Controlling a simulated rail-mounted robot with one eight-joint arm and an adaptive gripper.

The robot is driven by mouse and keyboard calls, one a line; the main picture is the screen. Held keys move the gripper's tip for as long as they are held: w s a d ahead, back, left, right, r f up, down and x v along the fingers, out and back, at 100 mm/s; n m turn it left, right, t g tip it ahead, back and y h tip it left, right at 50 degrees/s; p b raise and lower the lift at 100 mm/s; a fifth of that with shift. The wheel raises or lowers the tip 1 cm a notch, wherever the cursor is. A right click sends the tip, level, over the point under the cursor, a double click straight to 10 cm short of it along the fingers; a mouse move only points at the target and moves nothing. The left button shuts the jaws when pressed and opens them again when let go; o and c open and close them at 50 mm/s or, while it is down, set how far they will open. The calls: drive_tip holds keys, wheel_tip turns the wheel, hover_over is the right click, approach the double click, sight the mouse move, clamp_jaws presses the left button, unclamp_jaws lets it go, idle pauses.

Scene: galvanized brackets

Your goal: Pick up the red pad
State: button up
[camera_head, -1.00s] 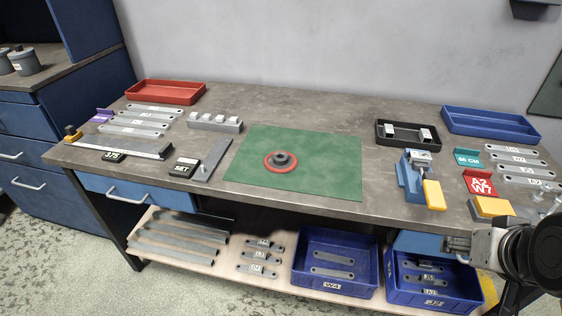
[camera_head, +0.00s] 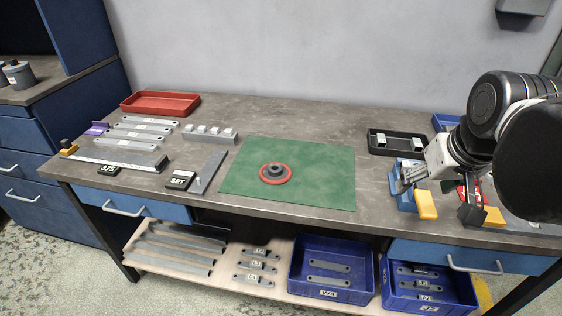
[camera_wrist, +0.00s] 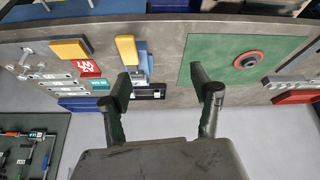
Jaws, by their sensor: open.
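The red pad (camera_head: 275,174) is a round red disc with a dark stepped hub in its middle. It lies flat on the green mat (camera_head: 320,185) at the middle of the bench. In the wrist view the red pad (camera_wrist: 248,59) is at the upper right, on the mat (camera_wrist: 205,48). My gripper (camera_head: 434,196) is over the right part of the bench, to the right of the mat and apart from the pad. In the wrist view my gripper (camera_wrist: 160,80) has its two fingers wide apart with nothing between them.
A blue vise with a yellow block (camera_head: 426,205) and a black tray (camera_head: 378,151) stand right of the mat. Grey flat bars (camera_head: 130,143), a white-topped block rack (camera_head: 210,133) and a red tray (camera_head: 160,103) are at the left. Bench behind the mat is clear.

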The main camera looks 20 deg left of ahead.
drive_tip(key=w+a+r+n+g+p, duration=0.1)
drive_tip(key=w+a+r+n+g, duration=0.15)
drive_tip(key=w+a, duration=0.55)
drive_tip(key=n+g+p, duration=0.3)
drive_tip(key=n+p, duration=0.1)
drive_tip(key=n, duration=0.2)
hover_over(275, 167)
drive_tip(key=shift+h, duration=0.4)
drive_tip(key=f, duration=1.7)
drive_tip(key=shift+s+d+f, duration=0.1)
drive_tip(key=shift+s+d, duration=0.1)
drive_tip(key=shift+s, duration=0.05)
drive_tip(key=shift+w+a+f, duration=0.1)
drive_tip(key=shift+f, duration=1.25)
drive_tip(key=shift+w+a+f, duration=0.1)
drive_tip(key=shift+f, duration=1.2)
drive_tip(key=shift+c, duration=0.3)
drive_tip(key=c, duration=1.2)
